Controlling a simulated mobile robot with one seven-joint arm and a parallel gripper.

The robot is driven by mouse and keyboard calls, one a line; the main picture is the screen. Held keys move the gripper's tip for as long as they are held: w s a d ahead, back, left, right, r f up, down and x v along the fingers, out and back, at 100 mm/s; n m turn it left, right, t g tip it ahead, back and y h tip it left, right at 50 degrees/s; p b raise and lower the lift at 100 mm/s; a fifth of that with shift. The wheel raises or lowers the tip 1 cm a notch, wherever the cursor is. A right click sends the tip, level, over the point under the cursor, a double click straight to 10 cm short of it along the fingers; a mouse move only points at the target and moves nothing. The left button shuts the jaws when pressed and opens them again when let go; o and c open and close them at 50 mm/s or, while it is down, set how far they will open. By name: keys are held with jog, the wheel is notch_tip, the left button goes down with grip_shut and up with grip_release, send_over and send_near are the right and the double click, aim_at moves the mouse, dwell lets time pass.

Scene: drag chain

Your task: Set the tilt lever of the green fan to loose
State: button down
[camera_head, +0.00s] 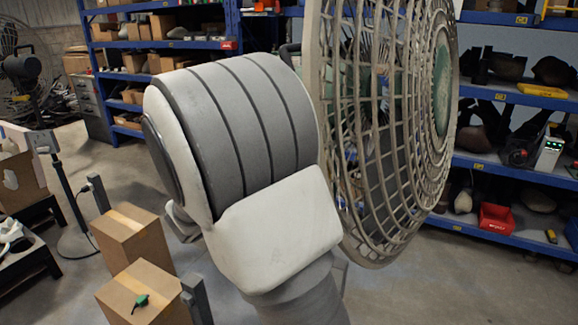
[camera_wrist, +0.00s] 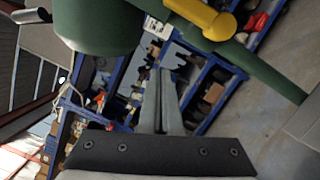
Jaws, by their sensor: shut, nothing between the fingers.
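The fan's large wire cage (camera_head: 385,120) stands upright at the right of the head view, with green parts behind the wires. In the wrist view the green fan housing (camera_wrist: 97,22) fills the top left, and a green arm or post (camera_wrist: 268,72) runs down to the right. A yellow lever (camera_wrist: 205,17) with a rounded end sits on the green part at the top. My gripper (camera_wrist: 165,72) is shut and empty, below and left of the lever in the picture and apart from it. My arm hides the gripper in the head view.
Blue shelves (camera_head: 510,165) with boxes and parts stand behind the fan. Two cardboard boxes (camera_head: 133,240) stand at the lower left, one with a small green item on top. Another fan (camera_head: 22,68) is at the far left. Grey floor lies open between.

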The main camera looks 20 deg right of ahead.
jog(key=v, duration=1)
jog(key=shift+r, duration=0.4)
